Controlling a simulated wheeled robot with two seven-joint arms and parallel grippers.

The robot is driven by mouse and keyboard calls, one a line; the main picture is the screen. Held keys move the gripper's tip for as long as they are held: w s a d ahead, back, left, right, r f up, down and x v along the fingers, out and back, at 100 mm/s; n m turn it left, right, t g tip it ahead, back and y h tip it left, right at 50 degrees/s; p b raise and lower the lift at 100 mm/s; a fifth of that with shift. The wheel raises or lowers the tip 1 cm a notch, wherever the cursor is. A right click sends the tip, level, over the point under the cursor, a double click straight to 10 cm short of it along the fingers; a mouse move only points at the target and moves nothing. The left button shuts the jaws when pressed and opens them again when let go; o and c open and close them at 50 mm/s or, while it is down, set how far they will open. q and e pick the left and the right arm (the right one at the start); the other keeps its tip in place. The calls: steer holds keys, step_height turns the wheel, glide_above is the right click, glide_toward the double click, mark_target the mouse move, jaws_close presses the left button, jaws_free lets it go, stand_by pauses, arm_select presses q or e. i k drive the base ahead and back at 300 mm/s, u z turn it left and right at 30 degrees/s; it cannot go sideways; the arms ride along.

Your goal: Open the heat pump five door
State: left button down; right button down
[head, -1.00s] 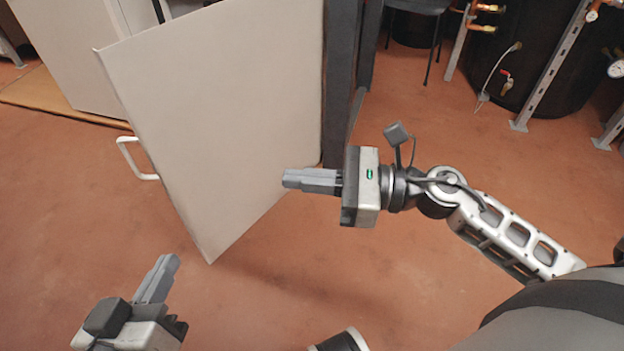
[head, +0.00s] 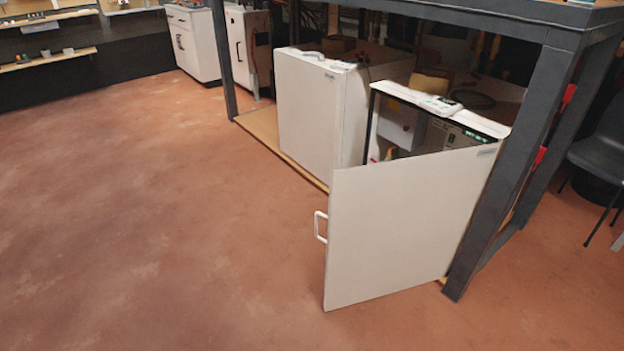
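In the head view a white heat pump door (head: 405,230) stands wide open, swung out over the floor. Its white handle (head: 320,227) is on the left edge of the door. The heat pump (head: 450,121) behind it shows part of its open inside and its white top. The door's lower right edge is close to a dark frame leg. Neither of my grippers is in view.
A second white heat pump (head: 310,115) stands to the left with its front closed. Both sit under a dark metal table frame (head: 520,150). A black chair (head: 598,150) is at the right edge. The red-brown floor (head: 150,220) is clear on the left and in front.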

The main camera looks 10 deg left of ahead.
mark_target(400, 224)
steer(key=u, duration=1.6)
steer(key=i, duration=3.35)
steer(key=z, duration=3.7)
steer(key=i, duration=0.45)
steer(key=z, duration=0.05)
